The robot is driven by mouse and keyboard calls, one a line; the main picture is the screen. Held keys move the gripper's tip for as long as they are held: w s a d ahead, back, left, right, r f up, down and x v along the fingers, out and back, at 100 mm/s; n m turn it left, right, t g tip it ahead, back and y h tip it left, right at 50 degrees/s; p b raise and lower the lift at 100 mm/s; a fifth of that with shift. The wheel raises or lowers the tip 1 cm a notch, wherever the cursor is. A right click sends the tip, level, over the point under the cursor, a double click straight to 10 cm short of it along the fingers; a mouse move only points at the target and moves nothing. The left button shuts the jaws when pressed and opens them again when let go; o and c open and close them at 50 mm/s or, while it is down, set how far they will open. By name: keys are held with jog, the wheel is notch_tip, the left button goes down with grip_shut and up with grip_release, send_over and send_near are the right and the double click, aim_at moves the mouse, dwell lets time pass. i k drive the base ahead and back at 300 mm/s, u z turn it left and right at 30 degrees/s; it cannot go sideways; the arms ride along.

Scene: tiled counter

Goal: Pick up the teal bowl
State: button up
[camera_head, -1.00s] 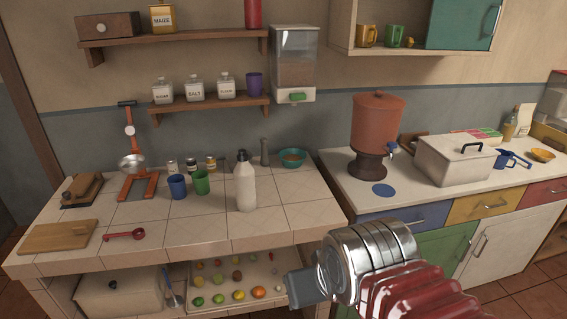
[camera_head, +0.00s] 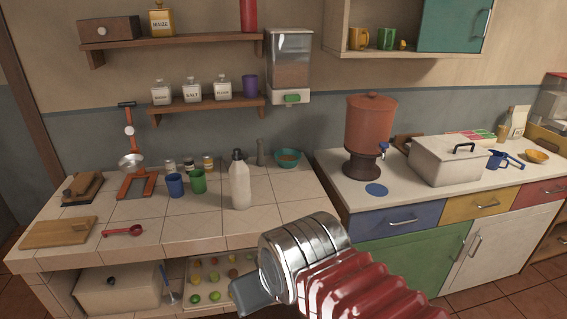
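The teal bowl (camera_head: 288,159) sits at the back right of the tiled counter (camera_head: 215,225), against the wall, with something brownish inside it. My gripper (camera_head: 245,297) is low in the front of the view, in front of the counter edge and well short of the bowl. Only the side of its grey finger end shows, so whether it is open or shut is unclear. I see nothing held in it.
A white bottle (camera_head: 240,186) stands left of and nearer than the bowl, with a grey grinder (camera_head: 260,153) just beside the bowl. Blue (camera_head: 175,186) and green (camera_head: 198,182) cups stand further left. A grain dispenser (camera_head: 290,65) hangs above. Bare tiles lie right of the bottle.

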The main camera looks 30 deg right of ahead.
aim_at(287, 158)
jog(key=z, duration=0.05)
jog(key=i, duration=1)
jog(key=u, duration=0.05)
